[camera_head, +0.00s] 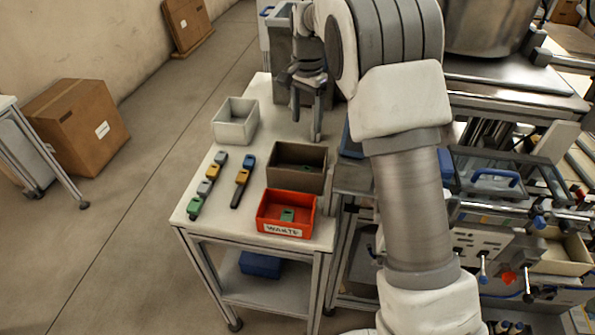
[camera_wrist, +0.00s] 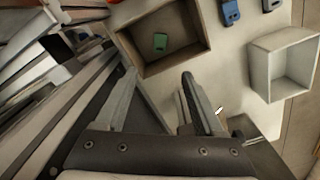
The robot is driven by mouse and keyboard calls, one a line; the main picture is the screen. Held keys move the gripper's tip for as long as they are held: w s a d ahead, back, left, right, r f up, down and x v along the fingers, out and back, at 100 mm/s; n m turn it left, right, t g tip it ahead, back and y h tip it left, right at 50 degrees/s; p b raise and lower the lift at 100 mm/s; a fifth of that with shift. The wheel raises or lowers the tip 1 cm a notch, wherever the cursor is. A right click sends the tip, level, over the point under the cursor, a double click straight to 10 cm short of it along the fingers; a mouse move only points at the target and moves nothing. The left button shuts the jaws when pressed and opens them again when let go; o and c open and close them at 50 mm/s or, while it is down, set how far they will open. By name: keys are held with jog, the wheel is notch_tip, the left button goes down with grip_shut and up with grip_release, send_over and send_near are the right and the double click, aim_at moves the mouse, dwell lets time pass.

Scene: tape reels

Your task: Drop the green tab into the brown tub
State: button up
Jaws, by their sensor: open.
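The brown tub (camera_head: 294,181) stands on the white table, behind the red bin. A green tab (camera_head: 306,168) lies inside it. In the wrist view the brown tub (camera_wrist: 180,62) shows near the top, with the green tab (camera_wrist: 160,42) on its floor. My gripper (camera_head: 306,118) is above the table, behind the brown tub in the head view. In the wrist view my gripper (camera_wrist: 158,82) has its two fingers apart, with nothing between them. Another green tab (camera_head: 195,206) lies at the front left of the table, and another green tab (camera_head: 288,214) lies in the red bin.
The red bin (camera_head: 283,231) is labelled as waste. A white tub (camera_head: 235,130) stands at the back left. Several blue, yellow, grey and black tabs lie in two rows, including a blue tab (camera_head: 249,161). A grey box (camera_head: 290,60) stands behind my gripper.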

notch_tip(320, 180, up, 9)
jog(key=shift+r+p, duration=0.2)
jog(key=shift+p, duration=0.1)
dwell(0.4)
